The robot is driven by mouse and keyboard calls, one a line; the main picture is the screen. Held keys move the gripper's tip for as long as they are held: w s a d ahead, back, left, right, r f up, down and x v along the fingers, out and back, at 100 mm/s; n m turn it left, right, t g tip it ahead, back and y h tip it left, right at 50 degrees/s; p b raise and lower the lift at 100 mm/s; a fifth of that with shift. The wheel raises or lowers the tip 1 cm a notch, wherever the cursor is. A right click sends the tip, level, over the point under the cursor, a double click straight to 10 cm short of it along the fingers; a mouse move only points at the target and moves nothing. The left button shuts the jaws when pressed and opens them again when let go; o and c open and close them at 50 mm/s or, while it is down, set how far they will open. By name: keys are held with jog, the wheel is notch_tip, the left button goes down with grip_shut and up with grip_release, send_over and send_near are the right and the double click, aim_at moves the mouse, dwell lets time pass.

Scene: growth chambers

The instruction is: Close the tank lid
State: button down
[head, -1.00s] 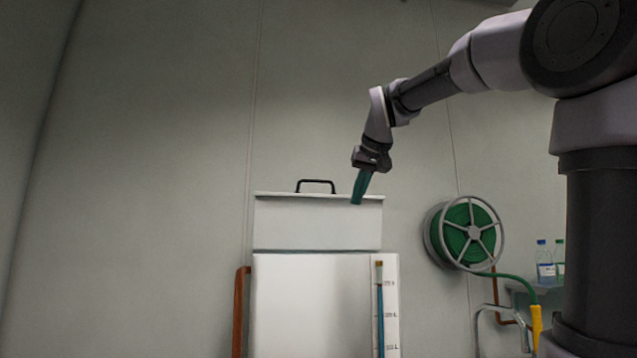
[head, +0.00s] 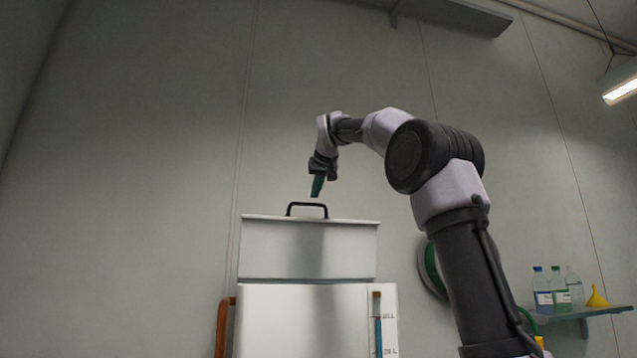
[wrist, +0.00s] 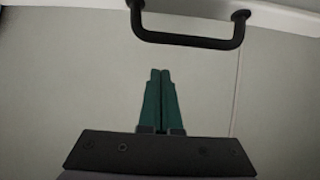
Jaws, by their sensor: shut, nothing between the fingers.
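The tank (head: 300,320) is a white box low in the middle of the head view, with a level gauge at its right front. Its pale lid section (head: 307,250) shows above the body. From this low angle I cannot tell how far the lid is tilted. A black bar handle (head: 307,205) stands at the lid's top edge; it also shows at the top of the wrist view (wrist: 188,40). My gripper (head: 316,195) points down just above the handle in the head view. Its green fingers (wrist: 160,72) are shut and empty, apart from the handle in the wrist view.
A hose reel (head: 432,268) is partly hidden behind my arm. To the right, a shelf (head: 590,311) holds several bottles and a yellow funnel (head: 597,297). An orange-brown pipe (head: 222,328) runs at the tank's left. A grey fixture (head: 460,14) hangs high up. The wall above the tank is bare.

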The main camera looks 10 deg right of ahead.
notch_tip(320, 180, down, 2)
jog(key=shift+s+f, duration=0.45)
jog(key=shift+s, duration=0.2)
jog(key=shift+s, duration=0.15)
